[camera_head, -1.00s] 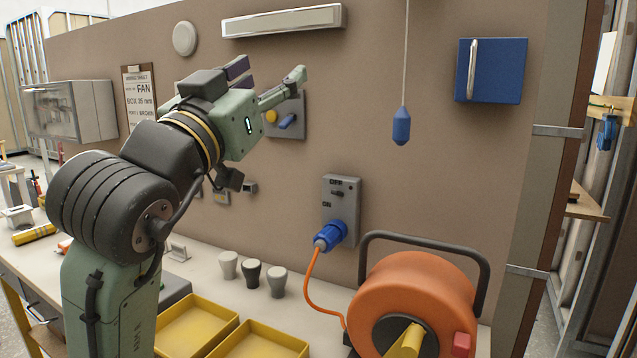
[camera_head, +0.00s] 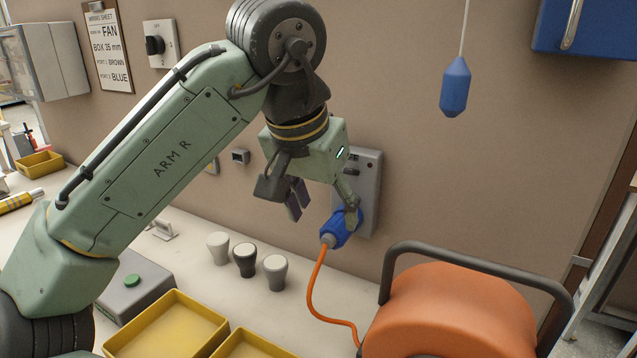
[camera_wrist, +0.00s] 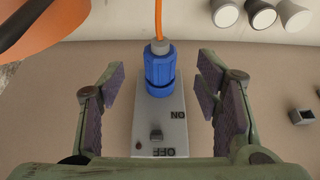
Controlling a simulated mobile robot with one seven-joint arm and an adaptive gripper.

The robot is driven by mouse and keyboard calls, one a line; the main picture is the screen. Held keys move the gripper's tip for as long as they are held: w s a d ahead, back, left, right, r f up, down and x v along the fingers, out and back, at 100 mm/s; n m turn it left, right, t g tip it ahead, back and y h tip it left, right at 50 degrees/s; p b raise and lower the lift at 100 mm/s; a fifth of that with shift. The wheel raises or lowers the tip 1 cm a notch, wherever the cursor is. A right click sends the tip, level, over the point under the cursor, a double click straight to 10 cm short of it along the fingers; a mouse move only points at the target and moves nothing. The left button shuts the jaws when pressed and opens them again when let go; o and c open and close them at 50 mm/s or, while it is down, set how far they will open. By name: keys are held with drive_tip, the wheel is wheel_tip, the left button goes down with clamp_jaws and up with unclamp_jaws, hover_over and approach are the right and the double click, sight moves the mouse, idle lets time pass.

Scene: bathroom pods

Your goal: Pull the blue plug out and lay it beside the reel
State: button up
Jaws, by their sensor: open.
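The blue plug (camera_head: 342,229) sits in the grey switched socket (camera_head: 369,178) on the wall, with an orange cable running down from it. In the wrist view the blue plug (camera_wrist: 159,74) lies between my two open fingers, with a gap on both sides. My gripper (camera_head: 323,208) is at the socket, one finger in front of part of the plug; it also shows in the wrist view (camera_wrist: 160,92). The orange reel (camera_head: 455,315) with a dark handle stands on the bench at the lower right. The cable reaches down towards it.
Several small knobs or cups (camera_head: 245,260) stand on the bench left of the cable. Yellow trays (camera_head: 165,330) and a grey box with a green button (camera_head: 135,285) lie further left. A blue pendant (camera_head: 455,88) hangs at the upper right.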

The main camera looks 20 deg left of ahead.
sight(330, 232)
drive_tip(key=x, duration=0.6)
drive_tip(key=shift+w+f+p, duration=0.15)
drive_tip(key=shift+f+p, duration=0.05)
drive_tip(key=shift+p, duration=0.1)
drive_tip(key=shift+c, duration=0.5)
drive_tip(key=c, duration=1.3)
